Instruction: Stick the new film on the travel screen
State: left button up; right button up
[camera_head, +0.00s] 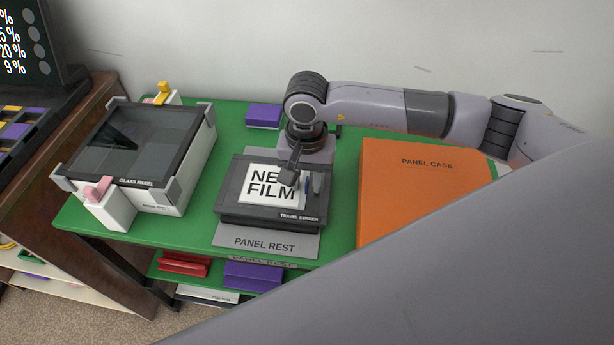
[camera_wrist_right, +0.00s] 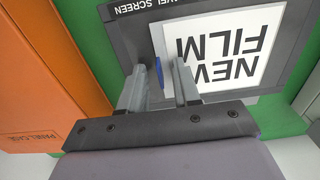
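The travel screen (camera_head: 270,215) is a dark framed panel lying flat on the grey panel rest (camera_head: 265,241). The new film (camera_head: 262,186), a white sheet with black lettering, lies over its face, slightly turned; I cannot tell whether it is stuck down. The film also shows in the right wrist view (camera_wrist_right: 232,55). My right gripper (camera_head: 303,187) reaches down from behind over the film's right side. In the wrist view its two fingers (camera_wrist_right: 160,78) are apart, with a small blue piece (camera_wrist_right: 158,72) between them, not visibly clamped. My left gripper is out of view.
An orange panel case (camera_head: 410,190) stands close to the right. A glass panel (camera_head: 135,140) rests on a white corner-clamped box at left, with pink and yellow clips. A purple block (camera_head: 263,115) lies behind. My grey arm part covers the lower right.

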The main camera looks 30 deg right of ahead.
notch_tip(320, 180, up, 7)
jog(key=shift+r, duration=0.1)
dwell(0.4)
dwell(0.4)
